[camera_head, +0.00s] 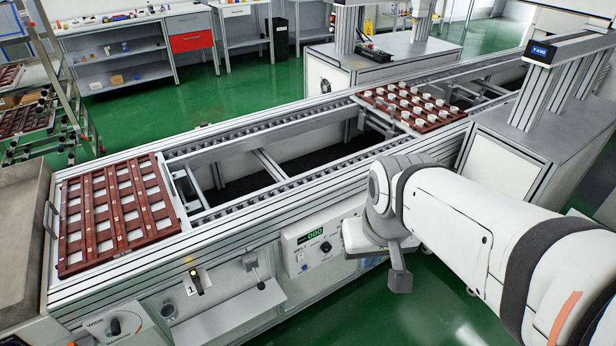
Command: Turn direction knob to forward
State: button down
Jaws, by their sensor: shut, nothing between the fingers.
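A white control panel (318,250) is on the front side of the conveyor, with a lit green display reading 000. A black knob (326,247) sits on it below the display. Its lettering is too small to read, so I cannot tell which way the knob points or whether it is the direction knob. My arm hides the panel's right end. My gripper (400,281) hangs pointing down in front of the conveyor, right of the panel and apart from the knob. Its grey fingers look shut and empty.
A lever (257,272) and a switch with a yellow lamp (195,279) are left of the panel. Another knob (114,326) is at lower left. Brown trays (118,257) and (448,121) lie on the conveyor. Green floor in front is clear.

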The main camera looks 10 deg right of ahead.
aim_at(326, 248)
jog(key=u, duration=1.3)
jog(key=k, duration=0.65)
jog(key=z, duration=1.05)
